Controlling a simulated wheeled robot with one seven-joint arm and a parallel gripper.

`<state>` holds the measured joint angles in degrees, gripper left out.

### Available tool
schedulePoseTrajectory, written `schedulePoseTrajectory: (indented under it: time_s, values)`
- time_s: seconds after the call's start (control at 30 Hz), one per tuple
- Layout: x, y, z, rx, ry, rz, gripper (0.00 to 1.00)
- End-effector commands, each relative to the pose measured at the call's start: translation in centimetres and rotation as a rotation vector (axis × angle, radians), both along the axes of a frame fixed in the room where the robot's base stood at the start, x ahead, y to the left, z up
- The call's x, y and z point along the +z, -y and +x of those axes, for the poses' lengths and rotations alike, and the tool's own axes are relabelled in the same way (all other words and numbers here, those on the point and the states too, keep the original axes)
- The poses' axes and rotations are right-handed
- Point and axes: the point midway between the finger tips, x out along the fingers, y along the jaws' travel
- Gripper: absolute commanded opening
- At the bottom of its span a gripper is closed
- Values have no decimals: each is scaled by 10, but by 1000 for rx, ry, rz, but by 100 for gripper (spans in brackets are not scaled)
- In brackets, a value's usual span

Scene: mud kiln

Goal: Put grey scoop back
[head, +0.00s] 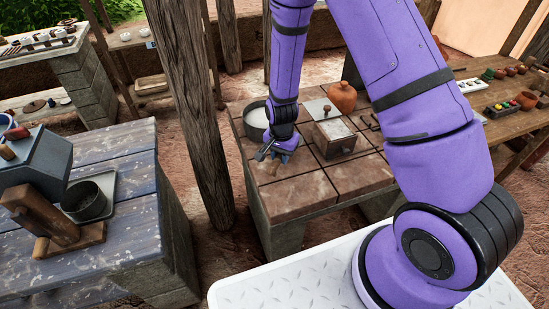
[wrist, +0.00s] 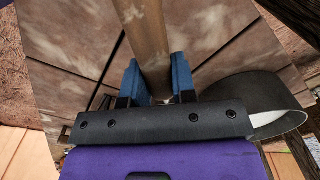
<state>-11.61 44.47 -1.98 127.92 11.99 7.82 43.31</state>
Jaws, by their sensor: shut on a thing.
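My gripper (head: 280,158) is low over the tiled table in the head view, just in front of a grey round tub. In the wrist view my gripper's blue fingers (wrist: 157,80) are shut on a brown, handle-like thing (wrist: 148,35), which runs up out of the top of the picture. A short brown end of it (head: 276,171) shows below the fingers in the head view. No grey scoop head shows clearly, so I cannot tell from the pictures whether this is the scoop's handle.
The grey tub (head: 256,124) holds something white; it also shows in the wrist view (wrist: 262,92). A wooden box (head: 334,146) and an orange jar (head: 342,97) stand on the tiled table (head: 300,200). A wooden post (head: 195,100) rises left of it. The table's front is clear.

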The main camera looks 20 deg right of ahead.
Motion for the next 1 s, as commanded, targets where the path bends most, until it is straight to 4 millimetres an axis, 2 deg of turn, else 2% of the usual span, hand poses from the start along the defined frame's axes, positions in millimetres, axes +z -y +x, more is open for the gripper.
schedulePoseTrajectory:
  time_s: [0.1,0.37,0.6,1.0]
  values:
    - [-2,-5,15,0,0,0,0]
    - [-3,-10,30,1,1,-1,0]
    - [-36,-9,28,0,-2,-1,0]
    - [-41,-10,28,0,-1,-1,0]
